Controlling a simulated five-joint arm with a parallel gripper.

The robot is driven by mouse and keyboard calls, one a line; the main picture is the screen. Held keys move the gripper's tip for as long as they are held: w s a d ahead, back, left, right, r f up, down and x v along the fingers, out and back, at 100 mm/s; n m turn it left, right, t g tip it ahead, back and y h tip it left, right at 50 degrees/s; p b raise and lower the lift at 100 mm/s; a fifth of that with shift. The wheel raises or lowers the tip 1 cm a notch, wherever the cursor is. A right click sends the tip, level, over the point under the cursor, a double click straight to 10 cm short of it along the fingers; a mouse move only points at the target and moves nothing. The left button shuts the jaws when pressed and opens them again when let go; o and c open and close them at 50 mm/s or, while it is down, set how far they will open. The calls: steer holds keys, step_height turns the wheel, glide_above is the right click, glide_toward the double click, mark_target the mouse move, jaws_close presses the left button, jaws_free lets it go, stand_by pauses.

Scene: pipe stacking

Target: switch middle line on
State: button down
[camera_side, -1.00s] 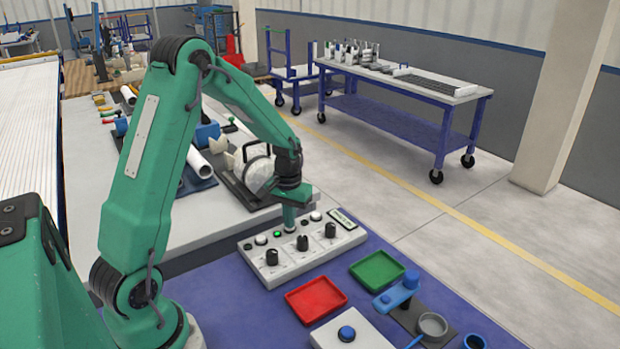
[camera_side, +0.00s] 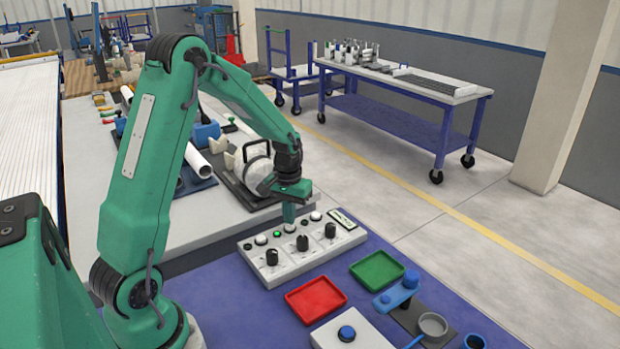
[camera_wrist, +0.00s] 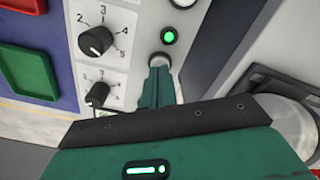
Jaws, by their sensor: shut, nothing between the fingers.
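The left lamp (camera_side: 248,246) and right lamp (camera_side: 304,220) are dark. In the wrist view my fingertips (camera_wrist: 158,70) partly cover this button (camera_wrist: 159,59).
A red tray (camera_side: 315,300) and a green tray (camera_side: 377,269) lie on the blue mat in front of the panel. A white box with a blue button (camera_side: 347,333) is nearer. A white pump-like unit (camera_side: 252,165) stands behind my gripper.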

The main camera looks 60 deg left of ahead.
steer(key=shift+r, duration=2.8)
steer(key=shift+r, duration=0.1)
steer(key=s+d+r+m+t, duration=0.3)
steer(key=s+d+r, duration=0.3)
steer(key=d+r, duration=0.4)
steer(key=s+d+r+m+t, duration=0.2)
steer(key=s+d, duration=0.4)
steer(key=s, duration=0.5)
steer(key=shift+r+m+t, duration=0.3)
steer(key=shift+r+m, duration=0.2)
steer(key=shift+r, duration=0.35)
steer(key=shift+d, duration=0.1)
